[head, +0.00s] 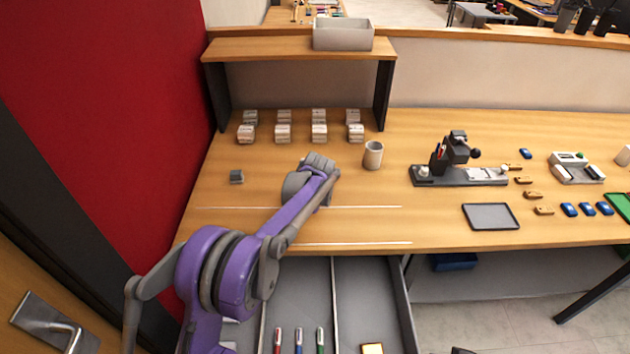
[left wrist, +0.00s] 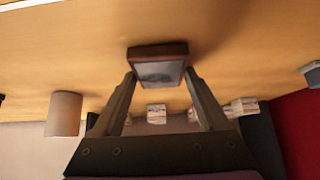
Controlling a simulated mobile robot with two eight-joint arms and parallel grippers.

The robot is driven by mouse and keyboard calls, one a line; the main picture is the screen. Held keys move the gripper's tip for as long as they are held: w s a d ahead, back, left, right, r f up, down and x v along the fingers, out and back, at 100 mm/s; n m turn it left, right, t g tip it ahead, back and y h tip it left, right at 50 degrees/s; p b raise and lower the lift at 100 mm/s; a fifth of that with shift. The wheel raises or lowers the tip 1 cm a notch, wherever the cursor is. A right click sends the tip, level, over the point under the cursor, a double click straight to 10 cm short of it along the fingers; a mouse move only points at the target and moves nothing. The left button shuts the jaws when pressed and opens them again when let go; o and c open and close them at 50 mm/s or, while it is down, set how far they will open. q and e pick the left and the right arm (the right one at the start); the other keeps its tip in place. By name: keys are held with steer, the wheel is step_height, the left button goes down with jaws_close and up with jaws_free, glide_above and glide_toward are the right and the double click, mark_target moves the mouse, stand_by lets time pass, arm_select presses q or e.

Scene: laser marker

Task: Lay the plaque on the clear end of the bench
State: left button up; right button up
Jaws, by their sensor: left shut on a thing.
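My left gripper (left wrist: 160,76) is shut on the plaque (left wrist: 158,70), a small brown-edged plate with a grey face, held between the fingertips above the wooden bench (left wrist: 230,30). In the head view my left arm reaches over the left part of the bench (head: 240,220), its wrist left of a beige cup. The plaque and fingertips are hidden there behind the wrist. I cannot tell how high the plaque is above the wood. My right gripper is not in view.
A beige cup (head: 373,155), a small grey block (head: 236,176) and stacked pale blocks (head: 283,132) surround the wrist. A clamp-like device (head: 458,165) and dark tray (head: 490,216) stand right. An open drawer (head: 300,290) holds pens. Bare wood lies along the bench's front left, between two pale lines.

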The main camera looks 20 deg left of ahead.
arm_select(q)
steer(key=shift+f, duration=0.1)
steer(key=o, duration=1.3)
steer(key=shift+r, duration=0.25)
steer(key=v, duration=1.1)
steer(key=s+r+m+g+h, duration=0.1)
steer(key=s+r+m, duration=0.1)
steer(key=s, duration=1.8)
steer(key=shift+m+g+h, duration=0.4)
steer(key=shift+m+h, duration=0.3)
steer(key=shift+m, duration=0.1)
steer(key=s+f, duration=0.2)
steer(key=s, duration=0.4)
steer(key=s+f, duration=0.3)
steer(key=s, duration=0.3)
steer(key=s+f, duration=0.2)
steer(key=s, duration=0.4)
steer(key=shift+s+d+f, duration=0.2)
steer(key=shift+s+f, duration=0.15)
steer(key=shift+f, duration=0.05)
